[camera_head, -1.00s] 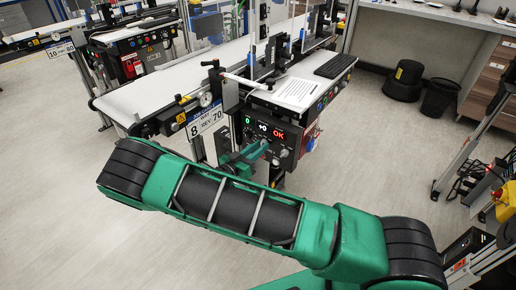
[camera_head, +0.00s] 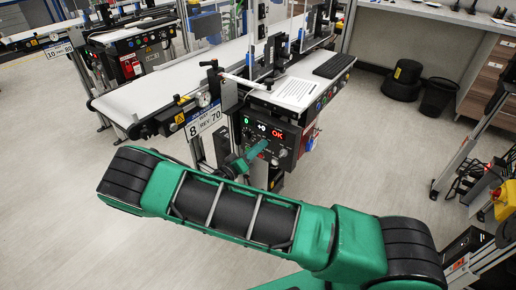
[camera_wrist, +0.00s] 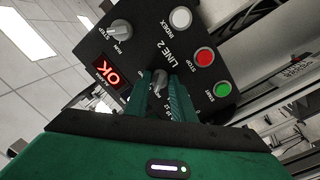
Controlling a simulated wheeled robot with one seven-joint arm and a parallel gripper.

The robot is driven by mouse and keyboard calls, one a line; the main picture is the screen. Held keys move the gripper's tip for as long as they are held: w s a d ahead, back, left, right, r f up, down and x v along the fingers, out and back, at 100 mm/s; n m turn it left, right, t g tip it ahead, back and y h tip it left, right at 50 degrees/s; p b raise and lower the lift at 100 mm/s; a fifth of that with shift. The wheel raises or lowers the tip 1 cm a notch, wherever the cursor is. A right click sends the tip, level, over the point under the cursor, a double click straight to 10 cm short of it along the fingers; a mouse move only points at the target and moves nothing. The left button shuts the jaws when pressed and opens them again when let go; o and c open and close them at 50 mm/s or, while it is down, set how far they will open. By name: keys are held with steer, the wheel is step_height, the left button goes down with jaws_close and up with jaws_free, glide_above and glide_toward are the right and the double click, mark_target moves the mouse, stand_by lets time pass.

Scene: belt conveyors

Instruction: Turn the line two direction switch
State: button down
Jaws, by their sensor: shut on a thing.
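The line two control box (camera_head: 284,133) is black, on the front end of the nearest conveyor. My gripper (camera_head: 262,146) also shows in the head view.
The white conveyor belt (camera_head: 165,85) runs back behind the box. A sign (camera_head: 204,121) reading 8 REV 70 hangs left of it. A paper sheet (camera_head: 297,92) and keyboard (camera_head: 334,66) lie above the box. Open floor lies at left.

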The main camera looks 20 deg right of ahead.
steer(key=c, duration=2.5)
jaws_free()
steer(key=shift+w+a+n, duration=0.15)
steer(key=shift+a+n, duration=0.1)
steer(key=shift+n, duration=0.95)
steer(key=shift+c, duration=0.2)
steer(key=shift+f, duration=0.1)
jaws_close()
steer(key=o, duration=0.9)
jaws_free()
steer(key=shift+o, duration=0.6)
steer(key=shift+d, duration=0.1)
steer(key=v, duration=1)
steer(key=shift+s+a, duration=0.3)
steer(key=shift+f, duration=0.15)
